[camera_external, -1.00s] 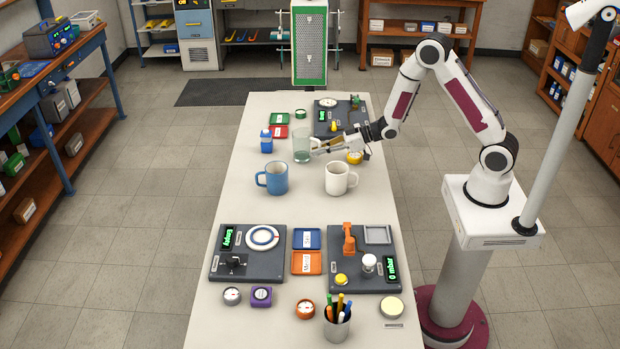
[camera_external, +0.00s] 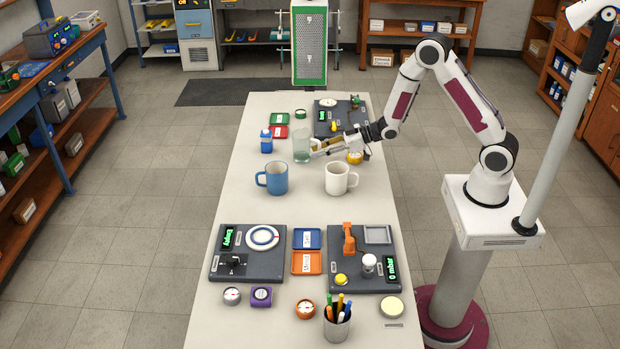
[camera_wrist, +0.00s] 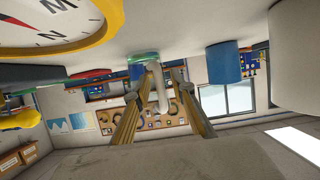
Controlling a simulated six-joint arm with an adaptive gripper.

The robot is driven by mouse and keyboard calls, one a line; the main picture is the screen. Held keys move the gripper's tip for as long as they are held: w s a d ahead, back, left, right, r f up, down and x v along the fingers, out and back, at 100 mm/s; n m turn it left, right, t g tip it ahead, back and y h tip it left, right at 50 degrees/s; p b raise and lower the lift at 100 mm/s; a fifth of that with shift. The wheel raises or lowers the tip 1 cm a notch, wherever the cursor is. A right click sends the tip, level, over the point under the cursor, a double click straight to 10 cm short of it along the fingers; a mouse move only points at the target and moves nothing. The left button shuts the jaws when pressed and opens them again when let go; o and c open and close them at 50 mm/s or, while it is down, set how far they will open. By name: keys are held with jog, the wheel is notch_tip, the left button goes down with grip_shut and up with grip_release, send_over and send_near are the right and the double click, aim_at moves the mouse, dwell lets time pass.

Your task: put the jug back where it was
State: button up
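The clear, greenish glass jug (camera_external: 301,148) stands upright on the white table, left of my gripper (camera_external: 318,147). In the wrist view, which is upside down, my two yellowish fingers (camera_wrist: 164,76) are spread. The jug's pale curved handle (camera_wrist: 159,88) shows between them, closer to the left finger. A gap shows beside the handle on the right finger's side. Whether the left finger touches the handle I cannot tell. The jug's see-through body is hard to make out in the wrist view.
A yellow gauge (camera_external: 355,157) lies close to my gripper. A white mug (camera_external: 339,179) and a blue mug (camera_external: 272,178) stand in front of the jug. A blue bottle (camera_external: 266,141) and red tray (camera_external: 278,132) are to its left. A dark panel (camera_external: 335,119) lies behind.

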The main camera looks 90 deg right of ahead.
jog(key=v, duration=1.2)
jog(key=shift+r, duration=0.25)
dwell(0.5)
jog(key=s+a+r+g+h, duration=0.3)
jog(key=s+a+r+g, duration=0.3)
jog(key=r, duration=0.5)
jog(key=s+a+r+g+y, duration=0.1)
jog(key=s+a, duration=0.6)
jog(key=s, duration=0.2)
jog(key=s+a+r+g+y, duration=0.1)
jog(key=s+a+r+y, duration=0.1)
jog(key=s+a, duration=0.4)
jog(key=s, duration=0.4)
jog(key=shift+a, duration=0.4)
